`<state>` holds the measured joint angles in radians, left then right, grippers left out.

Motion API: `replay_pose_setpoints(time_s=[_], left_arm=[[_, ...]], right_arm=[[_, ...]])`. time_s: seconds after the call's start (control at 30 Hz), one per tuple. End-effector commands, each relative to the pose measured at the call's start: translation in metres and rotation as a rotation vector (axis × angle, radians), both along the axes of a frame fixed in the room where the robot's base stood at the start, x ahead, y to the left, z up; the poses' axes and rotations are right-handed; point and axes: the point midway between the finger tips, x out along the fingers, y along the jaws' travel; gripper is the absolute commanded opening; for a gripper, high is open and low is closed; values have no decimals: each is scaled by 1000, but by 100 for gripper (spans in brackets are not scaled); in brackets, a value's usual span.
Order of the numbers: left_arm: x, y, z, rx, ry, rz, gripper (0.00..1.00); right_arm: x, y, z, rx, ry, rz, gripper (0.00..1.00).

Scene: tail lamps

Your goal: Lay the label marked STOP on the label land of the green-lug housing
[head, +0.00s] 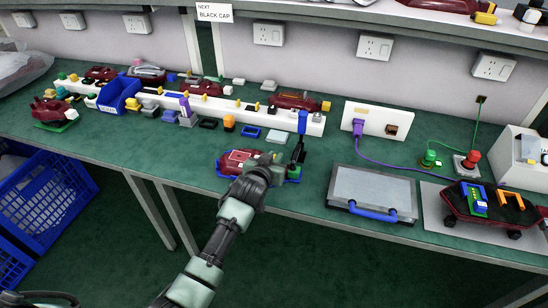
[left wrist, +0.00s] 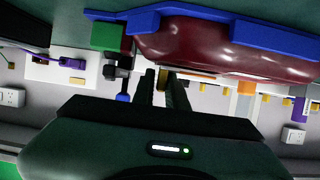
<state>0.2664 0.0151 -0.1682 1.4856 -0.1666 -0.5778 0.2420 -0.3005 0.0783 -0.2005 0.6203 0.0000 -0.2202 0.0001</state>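A dark red housing (head: 234,160) sits in a blue cradle near the front edge of the bench, partly hidden by my left gripper. In the left wrist view the same red housing (left wrist: 195,42) shows large at the top, with a green lug (left wrist: 108,36) at one end of its blue cradle (left wrist: 265,36). A pale-outlined rectangle (head: 238,156) lies on its top; I cannot tell whether it is a label or a bare land. My left gripper (left wrist: 160,76) is over the housing, its two dark fingers parallel with a narrow gap. No STOP lettering is readable.
A grey case (head: 372,188) with a blue handle lies to the right. A white rail (head: 222,104) with several small parts runs behind. A pale square plate (head: 276,137) and a black-and-blue upright piece (head: 299,148) stand close behind the housing. Bare green bench lies left of it.

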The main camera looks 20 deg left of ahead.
Motion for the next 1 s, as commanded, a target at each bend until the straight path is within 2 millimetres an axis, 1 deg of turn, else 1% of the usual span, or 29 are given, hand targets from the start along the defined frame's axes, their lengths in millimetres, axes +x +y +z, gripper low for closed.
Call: replay_pose_setpoints(time_s=[0.03, 0.37, 0.47, 0.7, 0.8, 0.9, 1.0], left_arm=[[-1, 1, -3, 1, 8, 2, 33], [-4, 2, -3, 3, 11, 3, 33], [-14, 2, 0, 2, 13, 4, 33], [-49, 2, 17, 2, 8, 1, 33], [-61, 2, 23, 2, 5, 0, 33], [-69, 2, 27, 2, 4, 0, 33], [-72, 2, 29, 2, 2, 0, 33]], right_arm=[[0, 0, 0, 0, 0, 0, 36], [0, -1, 1, -1, 0, -1, 36], [0, -1, 2, -1, 0, -1, 36], [0, -2, 4, -3, -1, 0, 36], [0, -2, 4, -3, -1, 0, 36], [0, -2, 4, -3, -1, 0, 36], [0, -2, 4, -3, -1, 0, 36]])
